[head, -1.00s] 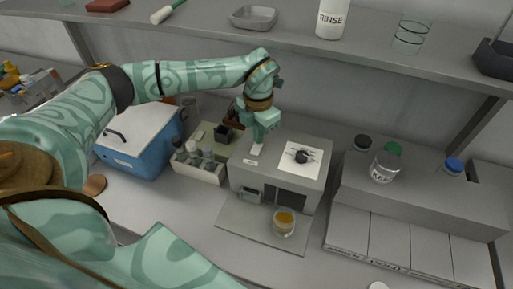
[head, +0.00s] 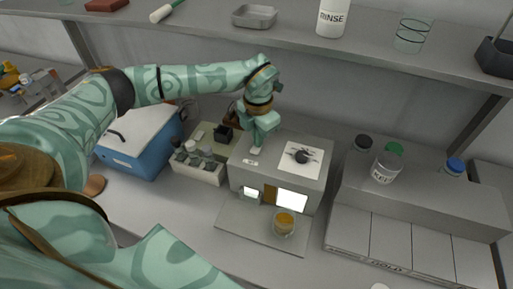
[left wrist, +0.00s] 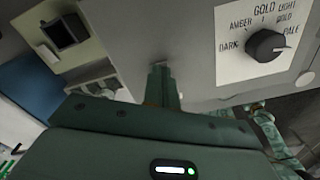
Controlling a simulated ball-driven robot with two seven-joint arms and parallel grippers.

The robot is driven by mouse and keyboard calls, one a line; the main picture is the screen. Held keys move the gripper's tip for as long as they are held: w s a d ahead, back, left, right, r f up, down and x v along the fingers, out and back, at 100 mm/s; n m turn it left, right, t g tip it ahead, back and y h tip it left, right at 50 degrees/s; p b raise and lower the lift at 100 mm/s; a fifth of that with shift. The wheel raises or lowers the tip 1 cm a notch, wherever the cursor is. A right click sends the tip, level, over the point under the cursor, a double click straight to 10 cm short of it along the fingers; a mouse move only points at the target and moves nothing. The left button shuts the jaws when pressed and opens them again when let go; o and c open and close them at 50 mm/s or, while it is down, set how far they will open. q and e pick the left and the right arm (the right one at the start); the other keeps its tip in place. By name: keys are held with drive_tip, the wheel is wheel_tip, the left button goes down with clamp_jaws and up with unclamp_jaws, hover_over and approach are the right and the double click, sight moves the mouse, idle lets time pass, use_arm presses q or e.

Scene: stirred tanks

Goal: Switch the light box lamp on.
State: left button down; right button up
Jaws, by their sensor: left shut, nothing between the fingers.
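The light box (head: 318,182) is a grey box on the bench with two front windows. Its right window (head: 292,199) and the smaller left window (head: 250,193) glow white. A white dial plate with a black knob (head: 302,157) is on its top. My left gripper (head: 257,147) is shut and empty, with its tips down at a small pale switch (head: 256,151) on the box top, left of the dial. In the left wrist view the shut fingers (left wrist: 160,68) meet the box top, and the knob (left wrist: 266,45) is at upper right. The fingers hide much of the switch.
A glass of amber liquid (head: 284,224) stands before the box. A bottle rack (head: 196,170) and a blue cooler (head: 148,150) are to the left. A grey stepped stand with jars (head: 420,190) is to the right. A shelf (head: 200,33) runs above.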

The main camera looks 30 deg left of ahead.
use_arm(q)
drive_tip(key=shift+r, duration=0.1)
wheel_tip(320, 180, up, 7)
drive_tip(key=p, duration=0.6)
drive_tip(key=shift+p, duration=0.3)
